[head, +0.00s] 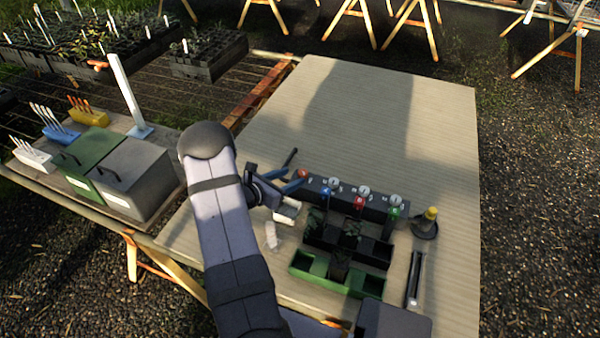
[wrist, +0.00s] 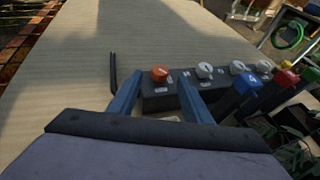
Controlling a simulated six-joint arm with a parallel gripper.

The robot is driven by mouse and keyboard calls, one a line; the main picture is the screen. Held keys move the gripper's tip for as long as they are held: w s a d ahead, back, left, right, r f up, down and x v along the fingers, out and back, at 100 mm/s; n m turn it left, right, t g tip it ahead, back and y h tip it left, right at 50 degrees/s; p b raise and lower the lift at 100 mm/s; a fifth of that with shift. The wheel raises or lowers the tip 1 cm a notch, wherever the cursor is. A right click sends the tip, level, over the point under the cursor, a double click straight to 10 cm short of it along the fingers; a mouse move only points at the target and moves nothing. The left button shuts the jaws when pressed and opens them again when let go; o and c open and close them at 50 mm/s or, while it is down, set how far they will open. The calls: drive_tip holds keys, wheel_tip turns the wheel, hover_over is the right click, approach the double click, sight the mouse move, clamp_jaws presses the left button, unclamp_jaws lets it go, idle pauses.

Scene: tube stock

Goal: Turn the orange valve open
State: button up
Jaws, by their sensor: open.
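The orange valve (wrist: 160,73) is a small round knob at the left end of a dark valve block (wrist: 157,103) in the wrist view. It also shows in the head view (head: 302,174), partly hidden by my gripper (head: 296,182). In the wrist view my gripper (wrist: 160,78) is open, with one blue finger on each side of the orange valve. Nothing is held between the fingers. I cannot tell whether the fingers touch the knob or how high they are over it.
White knobs (head: 364,190) line the same block to the right. Blue, red and green-topped items (head: 358,202) stand in front of it. A black tray (head: 368,250) and green tray (head: 310,264) are nearer. A thin dark rod (wrist: 113,72) is left of the block. The far table (head: 350,100) is clear.

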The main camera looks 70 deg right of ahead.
sight(302, 172)
drive_tip(key=shift+p+x, duration=0.75)
drive_tip(key=shift+x, duration=2.2)
drive_tip(key=c, duration=1.1)
